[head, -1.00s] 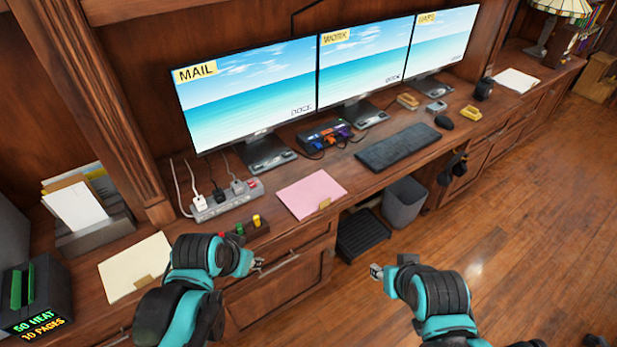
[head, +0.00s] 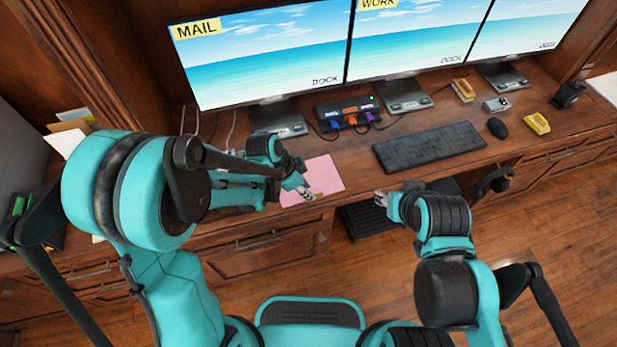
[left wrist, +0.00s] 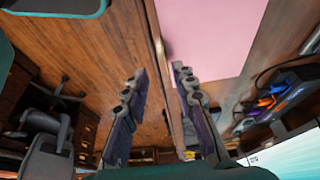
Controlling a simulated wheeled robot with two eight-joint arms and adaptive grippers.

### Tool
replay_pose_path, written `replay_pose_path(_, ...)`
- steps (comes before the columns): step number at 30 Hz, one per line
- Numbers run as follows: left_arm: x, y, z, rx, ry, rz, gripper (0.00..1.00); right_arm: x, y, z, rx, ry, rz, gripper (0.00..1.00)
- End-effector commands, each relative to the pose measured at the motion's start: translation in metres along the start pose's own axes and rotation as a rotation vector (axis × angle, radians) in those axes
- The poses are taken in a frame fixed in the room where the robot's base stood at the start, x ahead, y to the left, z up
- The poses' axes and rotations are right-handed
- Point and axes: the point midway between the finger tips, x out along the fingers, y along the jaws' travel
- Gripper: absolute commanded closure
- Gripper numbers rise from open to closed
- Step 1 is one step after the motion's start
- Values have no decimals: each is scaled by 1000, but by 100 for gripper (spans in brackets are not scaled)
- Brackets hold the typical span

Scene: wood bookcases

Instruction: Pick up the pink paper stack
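A black keyboard (head: 428,147) and mouse (head: 497,128) lie to the right. The desk between stack and keyboard is clear.

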Motion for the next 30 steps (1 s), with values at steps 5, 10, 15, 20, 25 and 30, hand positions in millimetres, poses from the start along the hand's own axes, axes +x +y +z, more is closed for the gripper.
replay_pose_path(5, 19, -4, -1, -1, 0, 0, 73, 9, 0, 6, 0, 0, 0, 60)
replay_pose_path(10, 46, -8, -2, 0, 0, 0, 73, 21, 0, 15, 0, 0, 0, 60)
replay_pose_path(15, 57, -8, -3, -3, 0, -1, 73, 24, 0, 17, 0, 0, 0, 60)
replay_pose_path(20, 56, -8, -3, -3, 0, -1, 76, 22, 0, 16, 0, 0, 0, 60)
replay_pose_path(25, 56, -8, -3, -3, 0, -1, 100, 22, 0, 16, 0, 0, 0, 60)
replay_pose_path(30, 56, -8, -3, -3, 0, -2, 100, 22, 0, 16, 0, 0, 0, 60)
